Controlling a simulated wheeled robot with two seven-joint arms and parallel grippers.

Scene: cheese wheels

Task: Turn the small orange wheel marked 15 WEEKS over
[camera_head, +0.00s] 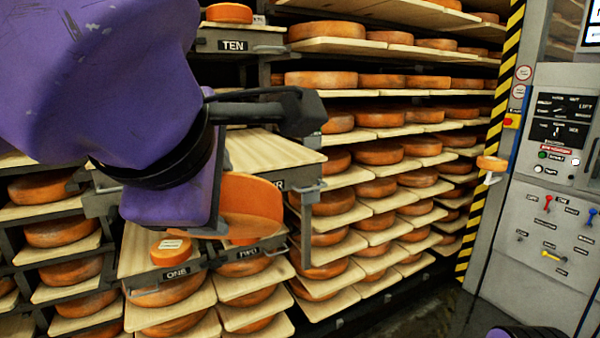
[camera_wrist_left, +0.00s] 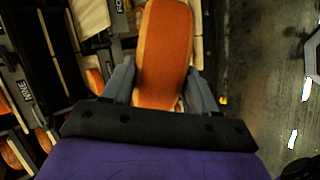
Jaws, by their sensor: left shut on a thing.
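A small orange wheel (camera_head: 171,250) with a white label lies flat on the pale board of the shelf marked ONE. Its label is too small to read. My left gripper (camera_wrist_left: 160,74) is shut on a larger orange wheel (camera_wrist_left: 163,45), with one finger on each side of it in the left wrist view. In the head view this held wheel (camera_head: 258,194) is tilted up on edge, right of the small wheel, and my purple left arm hides the fingers. Whether its lower edge touches the board marked TWO cannot be told. My right gripper is not in view.
A pale bare board (camera_head: 270,150) projects just above and behind the held wheel. Racks of several orange wheels on boards fill the left and middle. A grey control panel (camera_head: 540,210) and a striped post (camera_head: 490,150) stand at the right.

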